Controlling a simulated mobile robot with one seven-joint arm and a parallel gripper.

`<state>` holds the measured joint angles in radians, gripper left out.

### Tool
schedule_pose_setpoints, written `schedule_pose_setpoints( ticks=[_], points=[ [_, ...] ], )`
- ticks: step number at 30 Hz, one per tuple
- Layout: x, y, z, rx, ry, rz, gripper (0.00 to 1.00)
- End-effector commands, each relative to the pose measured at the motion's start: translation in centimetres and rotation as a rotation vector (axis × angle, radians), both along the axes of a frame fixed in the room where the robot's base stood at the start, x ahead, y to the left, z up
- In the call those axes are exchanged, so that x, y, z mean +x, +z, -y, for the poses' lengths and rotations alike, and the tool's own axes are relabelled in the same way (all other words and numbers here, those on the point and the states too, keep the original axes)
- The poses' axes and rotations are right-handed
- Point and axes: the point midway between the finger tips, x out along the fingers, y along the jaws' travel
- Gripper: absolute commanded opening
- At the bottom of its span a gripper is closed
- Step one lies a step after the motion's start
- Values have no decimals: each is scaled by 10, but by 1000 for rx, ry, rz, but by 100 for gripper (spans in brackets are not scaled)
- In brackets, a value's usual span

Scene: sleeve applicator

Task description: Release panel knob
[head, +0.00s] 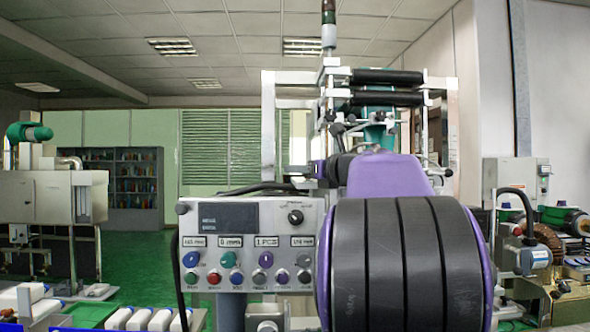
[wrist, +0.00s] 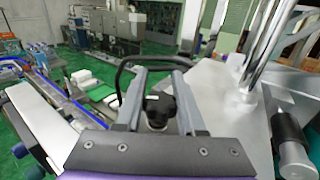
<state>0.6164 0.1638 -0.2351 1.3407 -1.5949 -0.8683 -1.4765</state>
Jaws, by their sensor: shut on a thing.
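A black lobed knob (wrist: 160,109) sits between the two grey fingers of my gripper (wrist: 158,92) in the wrist view. My gripper is shut on this knob, which stands on a pale metal stem or base. In the head view my gripper is hidden behind my large black and purple arm. The grey control panel (head: 222,275) stands left of my arm in the head view. It carries a dark display (head: 226,218), a black rotary knob (head: 295,216) and coloured buttons. I cannot tell whether the two black knobs are the same.
A metal frame with black rollers (head: 386,77) rises behind my arm. In the wrist view a shiny metal post (wrist: 270,45) and plate stand close at right, and a black curved cable or handle (wrist: 130,68) is near the left finger. White boxes (head: 140,318) line the lower left.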

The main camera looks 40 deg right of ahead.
Motion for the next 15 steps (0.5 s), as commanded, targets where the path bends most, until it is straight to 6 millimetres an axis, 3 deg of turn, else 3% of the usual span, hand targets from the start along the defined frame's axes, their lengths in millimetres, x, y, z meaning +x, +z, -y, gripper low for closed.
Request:
schedule_pose_setpoints(
  ticks=[15],
  points=[
    [-1,2,-2,-1,54,5,0]
  ],
)
